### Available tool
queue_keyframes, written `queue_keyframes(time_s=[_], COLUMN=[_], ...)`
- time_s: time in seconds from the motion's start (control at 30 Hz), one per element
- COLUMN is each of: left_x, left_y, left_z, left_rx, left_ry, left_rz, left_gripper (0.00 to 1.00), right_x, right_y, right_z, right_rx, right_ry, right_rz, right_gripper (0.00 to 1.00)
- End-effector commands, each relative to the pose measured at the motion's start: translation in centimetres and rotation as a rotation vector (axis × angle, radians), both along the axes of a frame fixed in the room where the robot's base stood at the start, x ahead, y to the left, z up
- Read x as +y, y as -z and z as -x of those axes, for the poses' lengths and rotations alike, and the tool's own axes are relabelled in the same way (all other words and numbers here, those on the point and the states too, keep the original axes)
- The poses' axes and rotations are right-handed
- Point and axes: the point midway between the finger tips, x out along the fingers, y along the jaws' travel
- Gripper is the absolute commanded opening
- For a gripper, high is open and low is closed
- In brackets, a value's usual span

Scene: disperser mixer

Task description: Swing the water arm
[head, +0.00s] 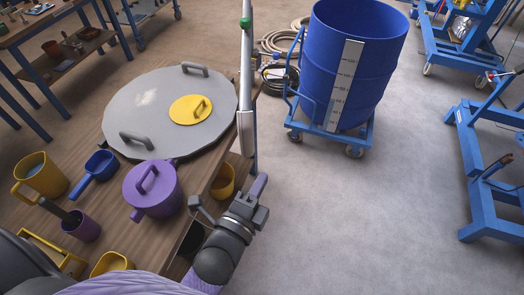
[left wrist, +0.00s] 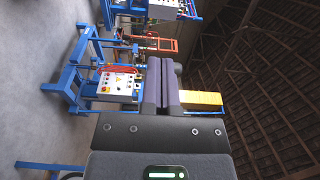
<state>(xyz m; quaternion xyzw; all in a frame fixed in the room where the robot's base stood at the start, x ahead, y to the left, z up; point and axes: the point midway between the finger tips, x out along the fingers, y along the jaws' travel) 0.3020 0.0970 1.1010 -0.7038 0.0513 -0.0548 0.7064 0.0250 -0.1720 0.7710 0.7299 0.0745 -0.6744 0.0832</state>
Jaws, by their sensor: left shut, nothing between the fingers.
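The water arm appears to be the long pale pipe (head: 246,85) with a green fitting near its top, running down beside the right edge of the bench in the head view. Its lower end is a thicker whitish sleeve. My left gripper (head: 260,185) is just below and to the right of that lower end, with a visible gap in the picture. Its fingers are together and empty. In the left wrist view the shut fingers (left wrist: 165,88) point away from the camera, and the pipe does not show there. My right gripper is not in view.
The wooden bench (head: 100,185) holds a grey lid (head: 145,100), a purple lidded pot (head: 152,190), a blue scoop (head: 95,172) and yellow containers. A blue drum (head: 355,65) stands on a wheeled cart behind. Blue frames (head: 480,185) stand at right. The floor between is clear.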

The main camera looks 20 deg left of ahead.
Motion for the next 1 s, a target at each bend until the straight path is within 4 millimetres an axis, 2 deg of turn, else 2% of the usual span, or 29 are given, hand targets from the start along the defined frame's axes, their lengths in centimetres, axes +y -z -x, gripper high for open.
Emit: queue_keyframes(time_s=[0.1, 0.33, 0.5, 0.6, 1.0], left_x=[-0.4, -1.2, 1.4, 2.3, 2.8], left_y=[-0.1, 0.0, -0.1, 0.0, 0.1], left_z=[-2.7, -7.6, -7.2, -7.0, -6.9], left_rx=[-0.004, 0.0, 0.005, 0.003, 0.004], left_ry=[0.001, 0.001, 0.001, 0.001, 0.001], left_rz=[0.003, 0.004, 0.0, 0.003, 0.005], left_gripper=[0.0, 0.0, 0.0, 0.0, 0.0], right_x=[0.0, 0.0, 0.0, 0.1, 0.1], right_y=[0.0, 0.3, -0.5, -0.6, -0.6], right_z=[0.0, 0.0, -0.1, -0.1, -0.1], right_rx=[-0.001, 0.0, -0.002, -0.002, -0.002], right_ry=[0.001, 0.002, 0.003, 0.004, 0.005], right_rz=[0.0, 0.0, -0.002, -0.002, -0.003], right_gripper=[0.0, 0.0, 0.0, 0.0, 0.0])
